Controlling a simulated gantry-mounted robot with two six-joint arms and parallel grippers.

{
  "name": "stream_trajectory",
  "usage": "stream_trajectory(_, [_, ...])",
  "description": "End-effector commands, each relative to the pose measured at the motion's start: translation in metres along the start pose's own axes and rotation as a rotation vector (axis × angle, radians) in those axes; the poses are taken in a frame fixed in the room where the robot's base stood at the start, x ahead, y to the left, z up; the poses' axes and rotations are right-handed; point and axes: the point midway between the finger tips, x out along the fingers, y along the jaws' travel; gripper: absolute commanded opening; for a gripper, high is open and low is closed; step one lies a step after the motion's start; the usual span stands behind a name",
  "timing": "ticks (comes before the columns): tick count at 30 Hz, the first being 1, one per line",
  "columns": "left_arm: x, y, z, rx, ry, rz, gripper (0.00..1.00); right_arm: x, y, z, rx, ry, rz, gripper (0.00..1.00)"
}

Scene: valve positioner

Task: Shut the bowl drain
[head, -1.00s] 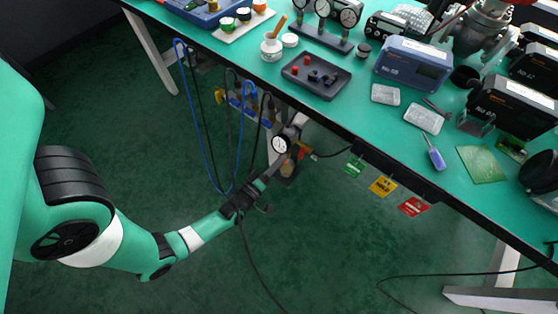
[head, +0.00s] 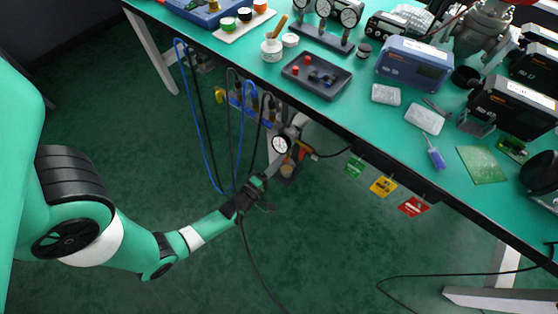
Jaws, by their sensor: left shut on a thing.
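The air unit with a round white-faced gauge (head: 282,144) hangs under the near edge of the bench. My left gripper (head: 275,172) reaches up to the bowl's lower left side from the left. It is shut on the bowl drain, which its fingers mostly hide. The drain's exact position is too small to tell. My right gripper is out of view.
Blue and black hoses (head: 213,150) hang left of the unit near a blue manifold (head: 247,108). Green, yellow and red tags (head: 383,187) hang from the bench edge (head: 345,140) to the right. The floor below is clear.

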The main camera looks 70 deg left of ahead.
Motion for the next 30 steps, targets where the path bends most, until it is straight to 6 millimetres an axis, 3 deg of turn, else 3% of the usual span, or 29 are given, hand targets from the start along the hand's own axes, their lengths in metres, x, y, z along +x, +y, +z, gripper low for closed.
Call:
stream_trajectory(7, [-0.0002, -0.0005, 0.0001, -0.002, 0.000, -0.002, 0.00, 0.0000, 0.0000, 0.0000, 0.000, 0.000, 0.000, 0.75])
stream_trajectory(8, [-0.0002, -0.0005, 0.0001, -0.002, 0.000, -0.002, 0.16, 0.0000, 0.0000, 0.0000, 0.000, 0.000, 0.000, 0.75])
stream_trajectory(12, [-0.0001, -0.0004, 0.0000, -0.002, 0.000, -0.001, 0.41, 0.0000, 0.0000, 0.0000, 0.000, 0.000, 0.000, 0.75])
stream_trajectory(30, [0.0004, 0.0010, 0.0000, 0.045, 0.000, 0.002, 0.42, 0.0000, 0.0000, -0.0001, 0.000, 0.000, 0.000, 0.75])
